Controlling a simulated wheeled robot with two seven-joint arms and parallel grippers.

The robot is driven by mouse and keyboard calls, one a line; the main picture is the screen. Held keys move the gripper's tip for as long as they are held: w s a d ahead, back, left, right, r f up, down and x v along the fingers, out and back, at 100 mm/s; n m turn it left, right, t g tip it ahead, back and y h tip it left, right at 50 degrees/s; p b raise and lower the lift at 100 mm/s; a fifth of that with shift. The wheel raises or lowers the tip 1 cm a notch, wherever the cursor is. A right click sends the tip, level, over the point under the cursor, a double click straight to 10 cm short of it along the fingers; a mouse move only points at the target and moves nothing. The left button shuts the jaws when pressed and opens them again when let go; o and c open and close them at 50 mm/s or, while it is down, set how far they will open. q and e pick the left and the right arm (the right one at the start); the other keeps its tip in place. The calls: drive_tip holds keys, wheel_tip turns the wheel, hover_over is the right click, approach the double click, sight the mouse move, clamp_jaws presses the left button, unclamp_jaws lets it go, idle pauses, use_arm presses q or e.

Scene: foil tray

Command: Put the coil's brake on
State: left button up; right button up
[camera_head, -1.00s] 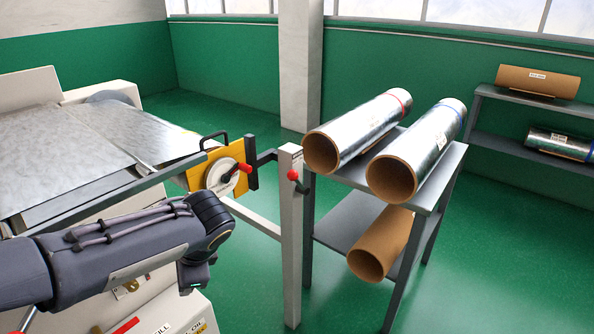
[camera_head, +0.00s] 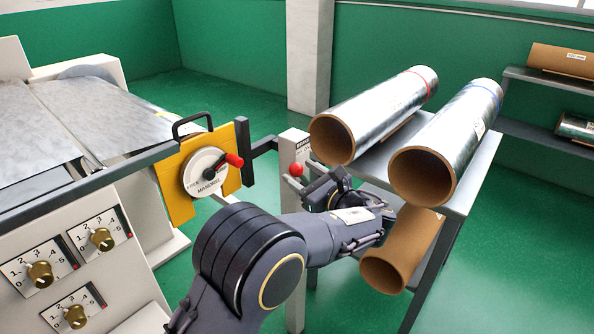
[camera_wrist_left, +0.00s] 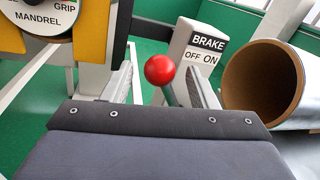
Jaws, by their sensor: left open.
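The brake lever has a red ball knob (camera_head: 296,170) and stands at a pale post (camera_head: 294,147) right of the yellow plate. In the left wrist view the red knob (camera_wrist_left: 160,70) is in front of the BRAKE plate (camera_wrist_left: 200,58), marked OFF and ON. The lever lies to the left of both words, nearer OFF. My left gripper (camera_head: 318,186) is just right of the knob in the head view. In the wrist view the open left gripper (camera_wrist_left: 163,88) has a finger on each side of the lever, with gaps showing. The lever's base is hidden. My right gripper is not in view.
A yellow plate (camera_head: 176,203) carries a MANDREL dial (camera_head: 205,182) with a red handle. Two foil rolls (camera_head: 385,113) (camera_head: 452,133) lie on a grey stand (camera_head: 482,170), with a bare brown tube (camera_head: 402,252) below. Brass knobs (camera_head: 102,239) are on the machine front.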

use_arm(q)
drive_tip(key=shift+x, duration=1.25)
